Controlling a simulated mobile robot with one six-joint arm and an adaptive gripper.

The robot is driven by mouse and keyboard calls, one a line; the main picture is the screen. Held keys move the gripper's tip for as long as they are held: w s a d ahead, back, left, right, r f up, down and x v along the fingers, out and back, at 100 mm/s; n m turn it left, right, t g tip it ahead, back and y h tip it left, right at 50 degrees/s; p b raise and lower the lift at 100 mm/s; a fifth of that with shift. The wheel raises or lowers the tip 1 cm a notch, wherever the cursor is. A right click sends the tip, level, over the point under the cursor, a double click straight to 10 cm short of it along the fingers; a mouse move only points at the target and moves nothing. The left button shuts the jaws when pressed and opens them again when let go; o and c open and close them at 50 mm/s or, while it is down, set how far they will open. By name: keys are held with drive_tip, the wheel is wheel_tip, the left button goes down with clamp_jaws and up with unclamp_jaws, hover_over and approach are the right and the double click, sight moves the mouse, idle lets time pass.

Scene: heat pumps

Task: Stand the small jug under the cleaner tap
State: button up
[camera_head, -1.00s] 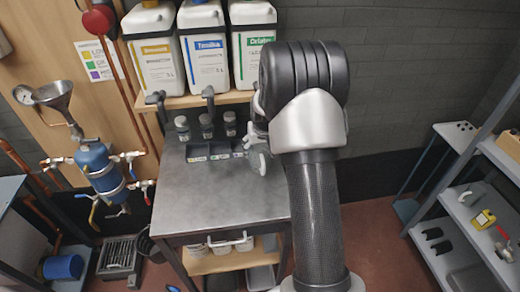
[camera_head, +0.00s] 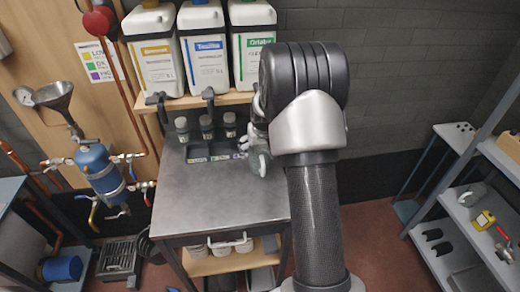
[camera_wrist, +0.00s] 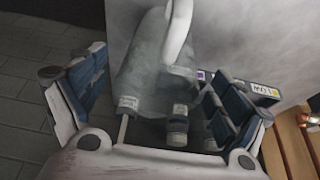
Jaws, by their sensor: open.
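A translucent grey jug (camera_wrist: 150,60) with a white handle (camera_wrist: 180,25) shows in the wrist view between the two blue-padded fingers of my gripper (camera_wrist: 153,105), which is open. In the head view the jug (camera_head: 258,164) is at the right back of the metal table, largely hidden by my arm. I cannot tell whether it touches the table or a finger. Three white canisters with yellow, blue and green labels stand on the shelf above. Dark taps hang under the yellow (camera_head: 157,98) and blue (camera_head: 208,93) ones. The tap under the green one is hidden by my arm. The label names are hard to read.
Several small capped bottles (camera_head: 206,127) and a dark divided tray (camera_head: 210,152) are at the table's back. The front of the metal table (camera_head: 220,205) is clear. A blue cylinder (camera_head: 100,170) is at the left.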

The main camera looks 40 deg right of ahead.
drive_tip(key=p+v, duration=0.2)
drive_tip(key=v, duration=0.6)
drive_tip(key=shift+f, duration=0.15)
